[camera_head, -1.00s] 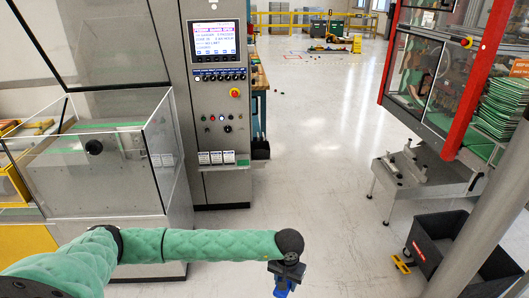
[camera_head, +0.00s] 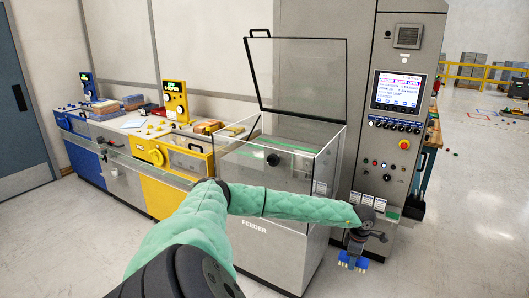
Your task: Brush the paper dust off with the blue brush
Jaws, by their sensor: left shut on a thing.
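My left gripper (camera_head: 357,243) is at the lower right of the head view, at the end of my green-sleeved arm. It is shut on the blue brush (camera_head: 352,262), which hangs below it with its bristles pointing down. The brush is apart from the machines, in front of the grey control cabinet and to the right of the feeder (camera_head: 262,222). The feeder has clear walls and a raised clear lid. I cannot make out any paper dust from here. My right gripper is not in view.
A yellow machine unit (camera_head: 165,178) and a blue unit (camera_head: 85,160) stand in a row left of the feeder. The grey control cabinet (camera_head: 385,130) with a lit screen stands right of it. Open floor lies in front and at the far right.

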